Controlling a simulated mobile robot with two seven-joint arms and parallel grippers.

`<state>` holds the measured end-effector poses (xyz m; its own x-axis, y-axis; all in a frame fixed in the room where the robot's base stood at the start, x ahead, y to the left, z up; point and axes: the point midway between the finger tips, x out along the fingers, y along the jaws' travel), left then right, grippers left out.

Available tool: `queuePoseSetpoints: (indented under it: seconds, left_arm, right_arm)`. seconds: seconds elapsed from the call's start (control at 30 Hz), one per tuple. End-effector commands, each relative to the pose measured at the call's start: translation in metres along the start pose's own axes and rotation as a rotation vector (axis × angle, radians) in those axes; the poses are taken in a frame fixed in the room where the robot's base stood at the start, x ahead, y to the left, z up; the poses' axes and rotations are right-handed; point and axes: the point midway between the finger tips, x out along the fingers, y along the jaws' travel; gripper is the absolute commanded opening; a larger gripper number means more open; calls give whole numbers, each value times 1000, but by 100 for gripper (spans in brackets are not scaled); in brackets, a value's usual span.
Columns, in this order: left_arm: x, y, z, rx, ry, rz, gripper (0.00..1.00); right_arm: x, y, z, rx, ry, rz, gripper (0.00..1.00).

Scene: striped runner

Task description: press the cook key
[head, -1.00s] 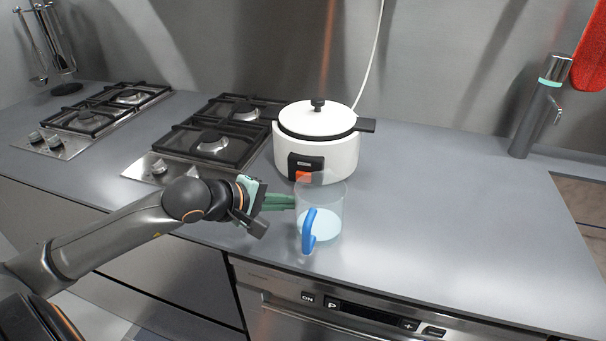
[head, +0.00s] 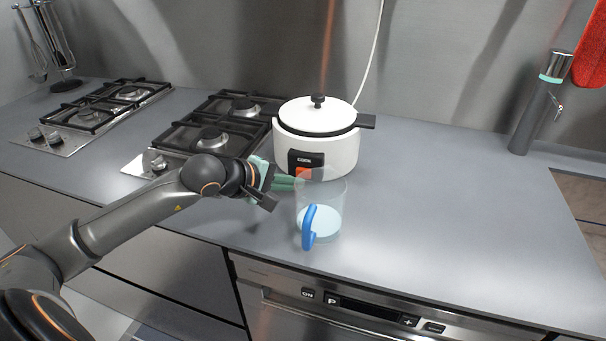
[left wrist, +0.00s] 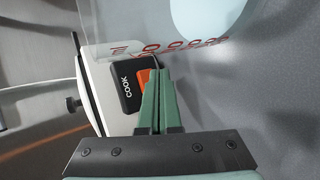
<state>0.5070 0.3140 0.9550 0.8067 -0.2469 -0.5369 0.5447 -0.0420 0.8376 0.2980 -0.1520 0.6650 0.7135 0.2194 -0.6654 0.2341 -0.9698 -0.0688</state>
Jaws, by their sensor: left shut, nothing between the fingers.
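The white rice cooker (head: 342,155) stands on the counter with its lid on. Its black front panel (head: 297,157) carries the orange cook key (head: 304,172). In the left wrist view the panel reads COOK (left wrist: 127,88), and part of the orange key (left wrist: 143,76) shows beside my fingers. My left gripper (head: 299,183) is shut and empty, its green fingertips just in front of the key and slightly below it. In the left wrist view the fingertips (left wrist: 159,72) overlap the key's edge; I cannot tell whether they touch it. My right gripper is not in view.
A clear measuring jug (head: 335,205) with a blue handle and pale liquid stands close to the right of my left fingers. Gas hobs (head: 210,140) lie left of the cooker.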

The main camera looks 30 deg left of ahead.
Motion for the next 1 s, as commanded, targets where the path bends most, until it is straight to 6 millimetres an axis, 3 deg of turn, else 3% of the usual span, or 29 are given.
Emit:
queuePoseSetpoints:
  seconds: [1.0]
  left_arm:
    - [0, 0, 0, 0, 0, 0, 0]
  right_arm:
    - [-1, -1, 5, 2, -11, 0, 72]
